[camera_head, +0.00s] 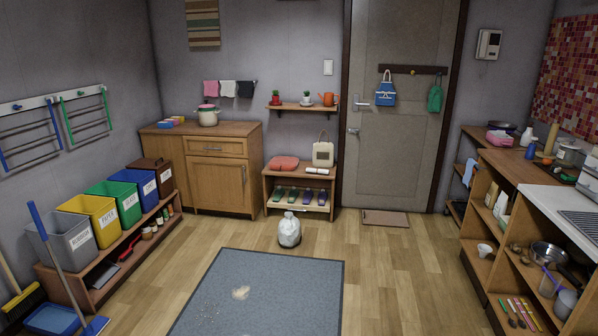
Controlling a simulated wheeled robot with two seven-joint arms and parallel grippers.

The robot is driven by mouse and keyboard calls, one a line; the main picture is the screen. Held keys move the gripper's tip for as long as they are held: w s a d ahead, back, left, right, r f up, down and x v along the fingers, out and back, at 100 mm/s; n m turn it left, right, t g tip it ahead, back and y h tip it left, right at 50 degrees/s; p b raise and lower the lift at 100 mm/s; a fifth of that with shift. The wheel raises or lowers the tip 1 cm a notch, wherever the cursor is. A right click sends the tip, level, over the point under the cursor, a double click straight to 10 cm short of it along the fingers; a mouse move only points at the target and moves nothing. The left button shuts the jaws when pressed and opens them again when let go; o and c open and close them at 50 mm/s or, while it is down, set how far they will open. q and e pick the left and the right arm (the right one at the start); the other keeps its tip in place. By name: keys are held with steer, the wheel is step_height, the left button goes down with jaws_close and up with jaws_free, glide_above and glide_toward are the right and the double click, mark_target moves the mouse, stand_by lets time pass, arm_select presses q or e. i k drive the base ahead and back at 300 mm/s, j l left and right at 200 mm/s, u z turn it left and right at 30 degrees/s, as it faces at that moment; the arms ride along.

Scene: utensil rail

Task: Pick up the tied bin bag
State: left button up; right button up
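The tied bin bag (289,231) is white and stands upright on the wooden floor, with its knotted top (289,214) pointing up. It is just beyond the far edge of the grey mat and in front of the shoe bench. Nothing touches it from above. Neither of my grippers shows in the head view.
A grey mat (290,270) with a beige patch of debris lies on the near floor. Bins on a low shelf (110,285), a broom and dustpans line the left. A shoe bench (267,185) stands behind the bag. Open shelves (470,232) stand right. Floor right of the mat is clear.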

mark_target(289, 234)
steer(key=i, duration=2.2)
